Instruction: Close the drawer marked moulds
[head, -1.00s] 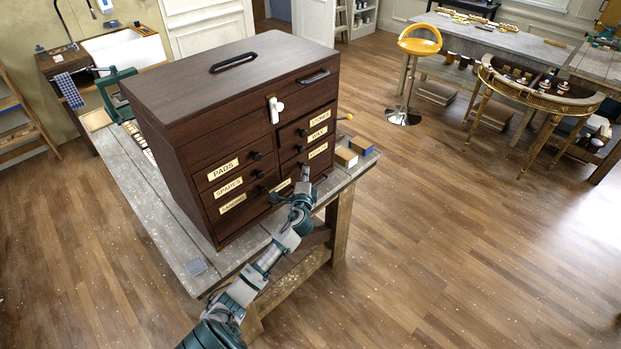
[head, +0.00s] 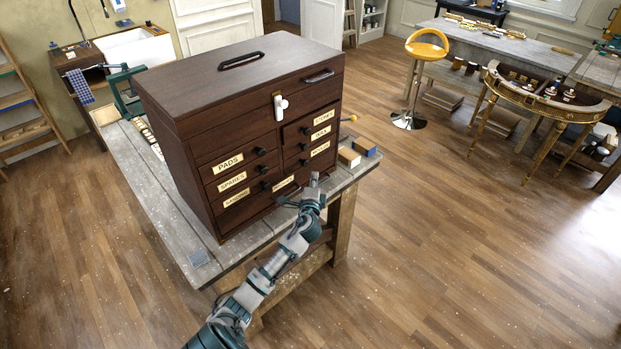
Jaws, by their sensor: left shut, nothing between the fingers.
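The dark wooden drawer chest (head: 215,85) stands on a grey workbench. Left column labels read PADS (head: 230,163), SPARES (head: 232,182) and one hard to read. The right column has a top drawer (head: 297,132) whose front seems to stand out slightly, a drawer marked WAX (head: 321,133) and a lower drawer with an unclear label (head: 319,149). A bottom drawer label (head: 284,184) is also unreadable, so I cannot tell which says moulds. My left gripper (head: 308,186) is shut and empty in front of the chest's lower right. My right gripper is not in view.
Small boxes (head: 349,157) lie on the workbench (head: 170,200) right of the chest. A white latch (head: 281,106) hangs on the chest front. A yellow stool (head: 427,50) and a gilt console (head: 540,105) stand at the right. The floor right of the bench is clear.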

